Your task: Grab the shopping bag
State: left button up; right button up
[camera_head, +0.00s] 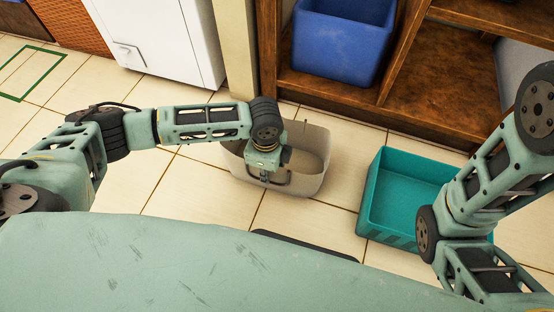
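A beige-grey open-topped container (311,178), which looks like the shopping bag, stands on the tiled floor in front of the wooden shelving. A dark handle-like loop shows at its near side. My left gripper (266,172) is at that near rim, pointing down, close to the handle. My wrist hides part of the rim, and I cannot tell whether the fingers are closed on the handle. My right arm comes in at the right, but its gripper is not in view.
A teal bin (402,202) stands on the floor to the right, partly behind my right arm. A blue bin (341,45) sits in the wooden shelving (438,75). A white cabinet (165,40) stands at the upper left. Tiled floor left of the container is clear.

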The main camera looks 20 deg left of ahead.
pick_arm(q)
grip_shut()
dwell(0.7)
